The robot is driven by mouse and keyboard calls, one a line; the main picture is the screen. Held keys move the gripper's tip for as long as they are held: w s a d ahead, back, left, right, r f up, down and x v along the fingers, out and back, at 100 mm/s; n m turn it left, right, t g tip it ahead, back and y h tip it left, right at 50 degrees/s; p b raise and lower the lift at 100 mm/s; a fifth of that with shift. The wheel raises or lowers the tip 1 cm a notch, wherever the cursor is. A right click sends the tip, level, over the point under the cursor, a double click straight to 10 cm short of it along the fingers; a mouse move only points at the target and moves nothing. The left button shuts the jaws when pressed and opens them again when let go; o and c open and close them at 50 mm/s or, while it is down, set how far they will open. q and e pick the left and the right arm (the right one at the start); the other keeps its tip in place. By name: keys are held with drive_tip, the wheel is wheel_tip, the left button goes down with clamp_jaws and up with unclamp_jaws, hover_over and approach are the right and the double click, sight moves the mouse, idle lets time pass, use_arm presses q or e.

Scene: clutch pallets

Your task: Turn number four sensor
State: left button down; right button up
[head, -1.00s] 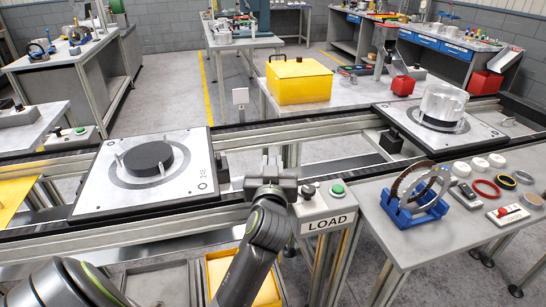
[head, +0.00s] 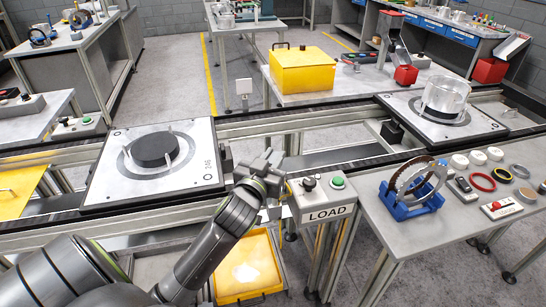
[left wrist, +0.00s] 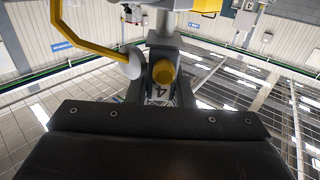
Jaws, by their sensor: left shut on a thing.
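My left gripper (head: 262,172) reaches over the near conveyor rail, just left of the LOAD button box (head: 322,197). In the left wrist view, the number four sensor (left wrist: 161,93) sits between its fingers, with a yellow round part (left wrist: 164,72) above a pale label. The 4 on the label appears upside down. The left gripper is shut on this sensor. In the head view the gripper hides the sensor. My right gripper is in neither current view.
A pallet (head: 110,172) with a black disc (head: 154,149) lies left of the gripper. Another pallet (head: 485,125) carries a clear cylinder (head: 445,95). A side table (head: 385,228) at right holds a blue stand (head: 410,203) and several small parts. A yellow tray (head: 247,292) lies below.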

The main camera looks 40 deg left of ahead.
use_arm(q)
drive_tip(key=c, duration=1.4)
unclamp_jaws()
drive_tip(key=shift+o, duration=0.6)
drive_tip(key=p+v, duration=0.2)
drive_tip(key=v, duration=1.5)
drive_tip(key=shift+s, duration=0.2)
drive_tip(key=shift+d, duration=0.1)
